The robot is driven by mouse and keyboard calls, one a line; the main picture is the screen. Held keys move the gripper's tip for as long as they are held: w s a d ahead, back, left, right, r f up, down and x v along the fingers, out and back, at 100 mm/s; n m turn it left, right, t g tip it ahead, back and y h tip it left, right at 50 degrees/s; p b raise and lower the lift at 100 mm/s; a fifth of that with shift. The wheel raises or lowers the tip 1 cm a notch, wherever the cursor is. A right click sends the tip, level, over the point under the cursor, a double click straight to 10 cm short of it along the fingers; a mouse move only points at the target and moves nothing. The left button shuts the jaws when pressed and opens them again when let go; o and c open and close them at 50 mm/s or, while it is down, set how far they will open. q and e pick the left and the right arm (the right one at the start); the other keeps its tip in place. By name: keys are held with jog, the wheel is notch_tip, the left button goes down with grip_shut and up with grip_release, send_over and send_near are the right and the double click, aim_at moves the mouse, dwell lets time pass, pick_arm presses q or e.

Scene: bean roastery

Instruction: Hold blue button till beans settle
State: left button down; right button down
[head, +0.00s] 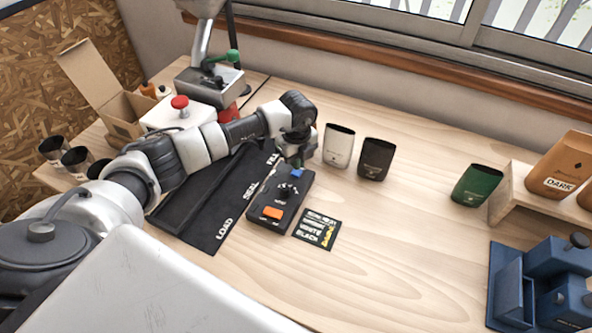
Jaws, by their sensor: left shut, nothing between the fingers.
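A black control box (268,214) lies on the wooden table, with a blue button (304,173) at its far end and an orange switch (272,213) at its near end. My left gripper (297,162) points down at the blue button's end of the box. Its shut fingers are right at the button and partly cover it. I cannot tell whether the button is pressed in. My right gripper is out of view. No loose beans can be made out.
A black mat (205,215) marked LOAD lies left of the box, and a small printed card (317,229) lies right of it. White (338,146), black (375,159) and green (477,185) bags stand behind. Blue containers (560,262) sit at right. The table's front middle is clear.

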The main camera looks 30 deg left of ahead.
pick_arm(q)
jog(key=shift+f, duration=0.2)
dwell(0.6)
jog(key=shift+f+b, duration=1.1)
jog(key=shift+f, duration=0.2)
dwell(1.8)
jog(key=shift+r+p, duration=2.45)
jog(key=shift+r, duration=0.65)
jog(key=shift+f, duration=0.1)
